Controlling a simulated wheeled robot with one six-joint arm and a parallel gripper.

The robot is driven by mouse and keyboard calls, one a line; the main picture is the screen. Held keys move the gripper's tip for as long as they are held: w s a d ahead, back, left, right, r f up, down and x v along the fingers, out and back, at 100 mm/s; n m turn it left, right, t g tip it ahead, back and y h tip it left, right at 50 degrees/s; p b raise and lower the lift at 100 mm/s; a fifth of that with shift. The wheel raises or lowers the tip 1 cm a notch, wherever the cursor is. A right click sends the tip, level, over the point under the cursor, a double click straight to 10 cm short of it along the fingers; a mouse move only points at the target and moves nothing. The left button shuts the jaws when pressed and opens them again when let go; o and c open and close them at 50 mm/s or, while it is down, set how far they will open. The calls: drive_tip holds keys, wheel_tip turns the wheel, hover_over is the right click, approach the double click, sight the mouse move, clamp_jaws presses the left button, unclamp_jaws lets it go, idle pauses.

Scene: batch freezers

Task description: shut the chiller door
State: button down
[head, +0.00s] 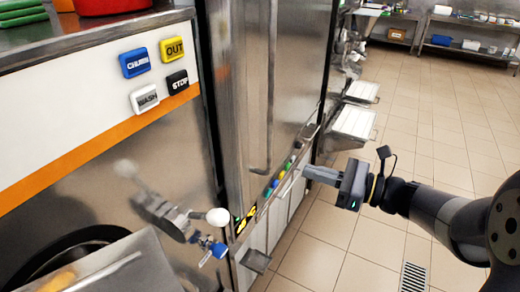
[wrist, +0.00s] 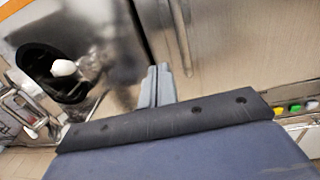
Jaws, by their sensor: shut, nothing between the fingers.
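The chiller door (head: 290,75) is a tall brushed-steel panel with a long vertical handle (head: 270,90) in the head view. It looks upright and close to its frame; I cannot tell whether it is fully shut. In the wrist view the door (wrist: 235,60) fills the upper right, with a dark vertical seam along its left side.
Left of the door stands a steel machine with a white ball-topped lever (head: 217,217) and a dark round opening (wrist: 50,72). Above are CHURN (head: 134,63), OUT, WASH and STOP buttons. Coloured knobs (head: 280,176) line a strip below the door. Tiled floor (head: 430,120) lies open at right.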

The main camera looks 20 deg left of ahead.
sight(246, 153)
drive_tip(key=a+p, duration=0.3)
drive_tip(key=a, duration=1.1)
